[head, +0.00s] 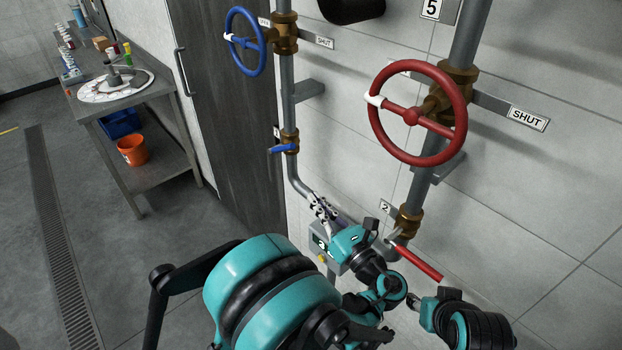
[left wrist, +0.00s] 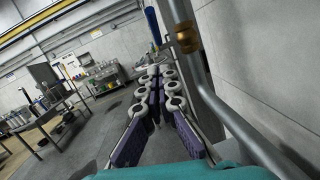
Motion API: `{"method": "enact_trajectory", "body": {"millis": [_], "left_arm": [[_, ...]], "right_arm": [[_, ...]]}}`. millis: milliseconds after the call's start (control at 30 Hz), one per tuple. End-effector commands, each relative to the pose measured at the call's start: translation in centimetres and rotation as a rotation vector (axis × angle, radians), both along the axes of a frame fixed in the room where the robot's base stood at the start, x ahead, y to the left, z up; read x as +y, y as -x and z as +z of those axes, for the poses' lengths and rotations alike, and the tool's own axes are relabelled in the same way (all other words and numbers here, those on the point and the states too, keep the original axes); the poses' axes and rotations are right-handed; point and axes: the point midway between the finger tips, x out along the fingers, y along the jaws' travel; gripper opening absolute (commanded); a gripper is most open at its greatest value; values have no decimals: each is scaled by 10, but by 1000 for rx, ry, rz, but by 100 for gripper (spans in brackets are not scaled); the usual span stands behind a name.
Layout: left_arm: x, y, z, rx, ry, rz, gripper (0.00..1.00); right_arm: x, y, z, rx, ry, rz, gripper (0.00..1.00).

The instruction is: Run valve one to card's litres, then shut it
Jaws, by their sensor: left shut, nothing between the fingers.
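The blue handwheel (head: 246,42) sits on a brass valve (head: 285,32) on the left pipe, with a SHUT plate beside it. Lower on that pipe is a blue lever (head: 283,148) on a small brass valve (head: 290,138); its number tag is unreadable. In the left wrist view a blue handle (left wrist: 153,25) stands beside brass (left wrist: 187,38), ahead of the fingers. My left gripper (head: 318,203) is shut and empty, below the blue lever, apart from it. Its purple-padded fingers also show in the left wrist view (left wrist: 159,82). I see no readable card.
A red handwheel (head: 412,116) with a SHUT plate (head: 527,118) and a red lever (head: 416,262) near tag 2 are on the right pipe. A grey box (head: 321,240) is behind my left wrist. A steel table (head: 140,110) stands at left; open floor lies before it.

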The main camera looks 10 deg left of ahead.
Motion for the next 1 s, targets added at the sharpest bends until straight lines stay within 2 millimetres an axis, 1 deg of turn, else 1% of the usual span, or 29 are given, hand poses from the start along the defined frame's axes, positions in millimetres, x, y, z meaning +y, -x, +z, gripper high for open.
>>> {"method": "enact_trajectory", "body": {"millis": [433, 600, 700, 800, 1000], "left_arm": [[64, -64, 13, 0, 4, 5, 0], [72, -77, 34, 1, 4, 2, 0], [74, -82, 41, 1, 4, 0, 0], [75, -84, 45, 1, 5, 0, 0], [76, -85, 46, 1, 5, -1, 0]], "right_arm": [[0, 0, -5, 0, 0, 0, 40], [0, 0, -4, 0, 0, 0, 40], [0, 0, -3, 0, 0, 0, 40], [0, 0, -3, 0, 0, 0, 40], [0, 0, -3, 0, 0, 0, 40]]}}
